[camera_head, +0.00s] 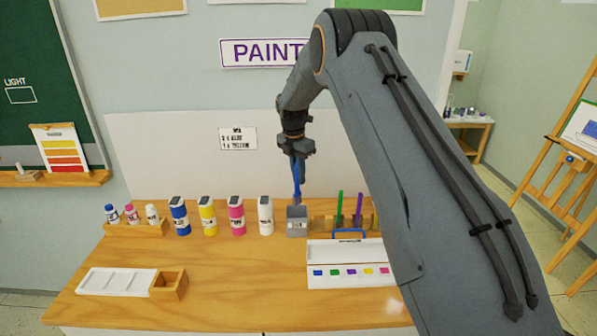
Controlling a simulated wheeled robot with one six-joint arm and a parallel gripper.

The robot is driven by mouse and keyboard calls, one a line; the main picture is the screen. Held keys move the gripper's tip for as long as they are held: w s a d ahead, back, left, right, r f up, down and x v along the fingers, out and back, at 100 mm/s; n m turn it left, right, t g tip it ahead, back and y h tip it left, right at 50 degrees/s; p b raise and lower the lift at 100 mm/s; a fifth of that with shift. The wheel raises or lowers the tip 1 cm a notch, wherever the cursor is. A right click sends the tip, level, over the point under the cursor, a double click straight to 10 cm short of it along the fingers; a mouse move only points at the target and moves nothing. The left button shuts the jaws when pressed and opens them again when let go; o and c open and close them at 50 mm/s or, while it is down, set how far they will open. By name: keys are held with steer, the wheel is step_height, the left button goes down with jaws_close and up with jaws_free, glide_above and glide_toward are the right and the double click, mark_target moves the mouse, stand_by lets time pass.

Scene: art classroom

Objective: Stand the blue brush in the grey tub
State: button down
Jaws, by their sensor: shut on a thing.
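The blue brush (296,172) hangs upright below my gripper (298,153), which is shut on its upper part. The grey tub (297,222) stands at the back of the wooden table, right of the white bottle. The brush's lower end is at or just above the tub's opening. I cannot tell whether its tip is inside the rim.
Blue, yellow, pink and white bottles (265,216) stand left of the tub. Green and purple brushes (339,208) stand in a wooden holder to its right. A paint box (346,262) lies in front. The table's middle (235,280) is clear.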

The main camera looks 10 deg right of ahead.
mark_target(299, 192)
steer(key=shift+f+b, duration=1.1)
steer(key=shift+f, duration=1.4)
steer(key=shift+s+f+b, duration=0.15)
steer(key=shift+f+b, duration=0.15)
steer(key=shift+f, duration=0.3)
steer(key=shift+f+b, duration=0.3)
steer(key=shift+f, duration=0.5)
steer(key=c, duration=1.7)
jaws_free()
steer(key=shift+r, duration=0.1)
